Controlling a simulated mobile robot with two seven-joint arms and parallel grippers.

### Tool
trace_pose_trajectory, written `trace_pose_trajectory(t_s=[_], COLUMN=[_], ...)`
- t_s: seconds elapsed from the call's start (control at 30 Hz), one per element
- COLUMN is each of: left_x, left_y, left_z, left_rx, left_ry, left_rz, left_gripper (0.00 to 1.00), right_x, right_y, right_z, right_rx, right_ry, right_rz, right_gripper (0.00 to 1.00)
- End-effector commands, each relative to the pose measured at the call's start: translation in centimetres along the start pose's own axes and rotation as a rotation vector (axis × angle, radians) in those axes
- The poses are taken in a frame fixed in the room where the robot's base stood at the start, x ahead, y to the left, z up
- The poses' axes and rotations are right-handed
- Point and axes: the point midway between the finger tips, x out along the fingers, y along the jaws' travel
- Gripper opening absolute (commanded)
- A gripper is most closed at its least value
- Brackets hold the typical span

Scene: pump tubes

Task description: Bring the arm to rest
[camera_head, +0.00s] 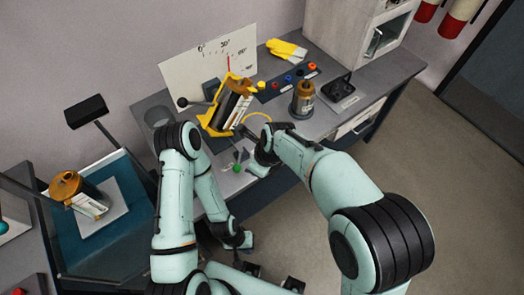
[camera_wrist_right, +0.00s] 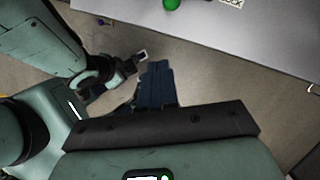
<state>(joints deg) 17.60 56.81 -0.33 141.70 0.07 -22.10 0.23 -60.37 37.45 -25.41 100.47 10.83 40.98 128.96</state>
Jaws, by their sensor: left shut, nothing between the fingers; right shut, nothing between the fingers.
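Both of my arms show in the head view. My left arm bends down from its raised elbow, and its gripper (camera_head: 246,241) is low in front of the bench, over the floor, shut and empty. The left gripper also shows in the right wrist view (camera_wrist_right: 136,62), beside the right one. My right gripper (camera_wrist_right: 157,72) is shut and empty in the right wrist view, over the floor, apart from the bench edge. In the head view the right arm's elbow is near the bench front; its gripper is not clear there.
A tilted brown-capped tube sits in a yellow holder (camera_head: 212,121) before an angle board (camera_head: 190,72). A brown-topped canister (camera_head: 303,101) stands right of it. Yellow gloves (camera_head: 286,49) lie behind. Another brown-capped tube (camera_head: 75,190) is over the blue tray (camera_head: 124,230). Floor is open at right.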

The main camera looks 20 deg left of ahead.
Motion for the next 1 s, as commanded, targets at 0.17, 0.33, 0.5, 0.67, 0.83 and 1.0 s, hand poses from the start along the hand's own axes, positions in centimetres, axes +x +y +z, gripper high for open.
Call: trace_pose_trajectory(t_s=[0.17, 0.33, 0.5, 0.67, 0.83, 1.0], left_x=[0.0, 0.0, 0.0, 0.0, 0.0, 0.0], left_y=[0.0, 0.0, 0.0, 0.0, 0.0, 0.0], left_z=[0.0, 0.0, 0.0, 0.0, 0.0, 0.0], left_rx=[0.000, 0.000, 0.000, 0.000, 0.000, 0.000], left_ry=[0.000, 0.000, 0.000, 0.000, 0.000, 0.000], left_rz=[0.000, 0.000, 0.000, 0.000, 0.000, 0.000], left_gripper=[0.00, 0.00, 0.00, 0.00, 0.00, 0.00], right_x=[-0.2, 0.8, 6.1, 12.4, 17.2, 19.7], right_y=[0.0, -0.6, -2.8, -2.7, 1.2, 6.9], right_z=[0.0, -1.2, -8.3, -18.5, -27.8, -33.8], right_rx=[0.001, -0.021, -0.185, -0.464, -0.775, -1.066], right_ry=[0.000, 0.010, 0.049, 0.071, 0.043, -0.023], right_rz=[0.000, 0.002, 0.019, 0.061, 0.111, 0.120], right_gripper=[0.00, 0.00, 0.00, 0.00, 0.00, 0.00])
